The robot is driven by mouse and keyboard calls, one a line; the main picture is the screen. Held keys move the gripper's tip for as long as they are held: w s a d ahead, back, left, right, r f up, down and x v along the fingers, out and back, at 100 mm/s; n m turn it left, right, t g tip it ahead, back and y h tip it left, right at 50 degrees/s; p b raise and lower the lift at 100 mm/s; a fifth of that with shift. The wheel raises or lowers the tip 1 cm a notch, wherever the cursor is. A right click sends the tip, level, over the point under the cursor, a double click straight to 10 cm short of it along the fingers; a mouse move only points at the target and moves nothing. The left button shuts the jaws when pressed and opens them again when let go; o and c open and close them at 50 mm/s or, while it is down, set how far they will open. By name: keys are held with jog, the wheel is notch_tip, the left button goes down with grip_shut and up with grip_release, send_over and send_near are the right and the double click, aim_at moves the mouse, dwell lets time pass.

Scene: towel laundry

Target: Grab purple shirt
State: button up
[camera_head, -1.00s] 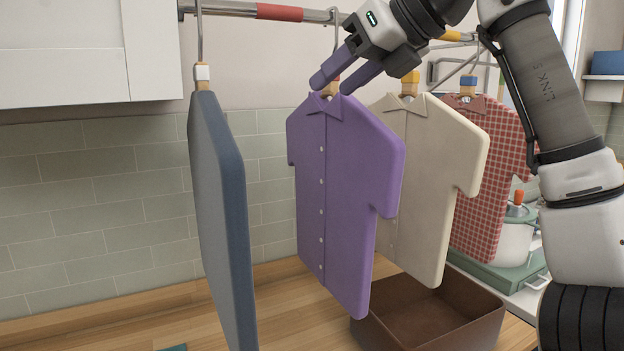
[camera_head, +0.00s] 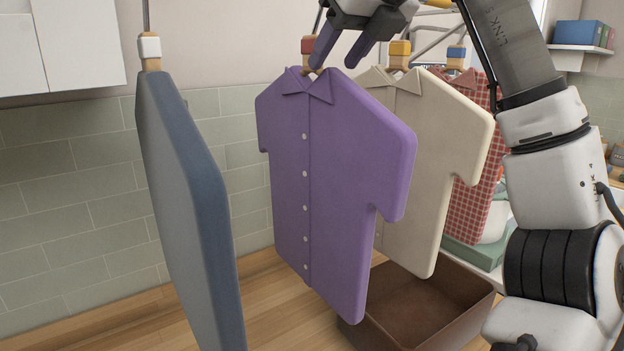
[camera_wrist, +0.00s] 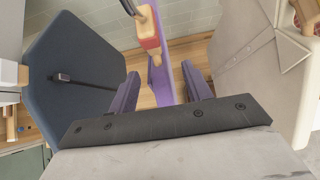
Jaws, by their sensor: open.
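The purple shirt (camera_head: 330,180) hangs in the middle of the head view, between a blue garment and a cream shirt. A wooden hanger top with a red block (camera_head: 308,46) is above its collar. My gripper (camera_head: 335,60) is open at the collar, its purple-grey fingers pointing down near the hanger. In the wrist view, the purple shirt (camera_wrist: 161,82) shows edge-on as a thin strip between the two open fingers (camera_wrist: 158,88). The red hanger block (camera_wrist: 149,38) is just beyond the fingertips. I cannot tell whether either finger touches the shirt.
The blue garment (camera_head: 185,200) hangs close on the left. The cream shirt (camera_head: 425,150) and a red checked shirt (camera_head: 475,205) hang on the right. A brown open box (camera_head: 420,305) stands on the wooden counter (camera_head: 270,300) below. White cabinets (camera_head: 75,40) are at upper left.

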aim_at(317, 83)
jog(key=shift+a+p+x, duration=0.2)
jog(key=shift+p+x, duration=0.8)
jog(key=shift+x, duration=2.5)
jog(key=shift+r, duration=0.15)
grip_shut()
